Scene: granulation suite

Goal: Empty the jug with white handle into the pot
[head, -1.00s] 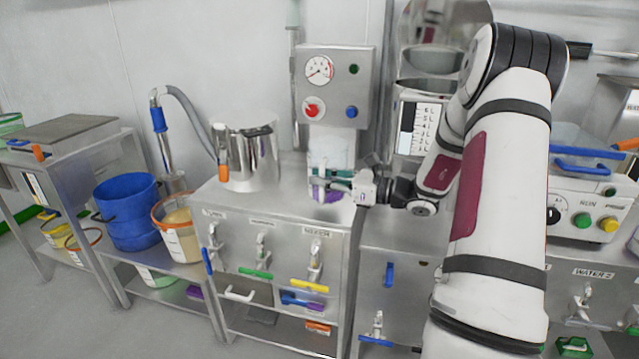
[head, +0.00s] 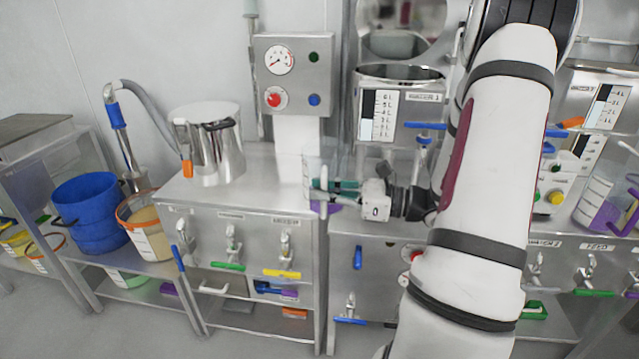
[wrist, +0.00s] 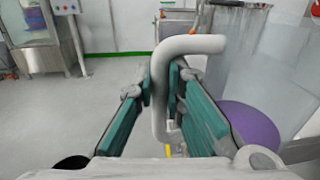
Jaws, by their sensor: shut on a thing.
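My gripper (head: 340,190) is shut on the white handle (wrist: 160,85) of a clear jug. In the wrist view, the teal finger pads (wrist: 200,108) lie on both sides of the handle. The jug's clear wall (wrist: 255,60) is at the right, with a purple part (wrist: 248,128) at its bottom. In the head view, the jug (head: 313,178) looks upright at the right edge of the steel cabinet top; its contents are hard to make out. The shiny steel pot (head: 222,150) stands on the cabinet top, left of my gripper and apart from the jug.
A grey control box (head: 293,75) on a column stands behind the jug. Blue buckets (head: 100,215) and an orange-rimmed bucket (head: 145,238) are on a lower shelf at left. A steel tank (head: 400,110) is at the back right. The cabinet top (head: 255,185) right of the pot is clear.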

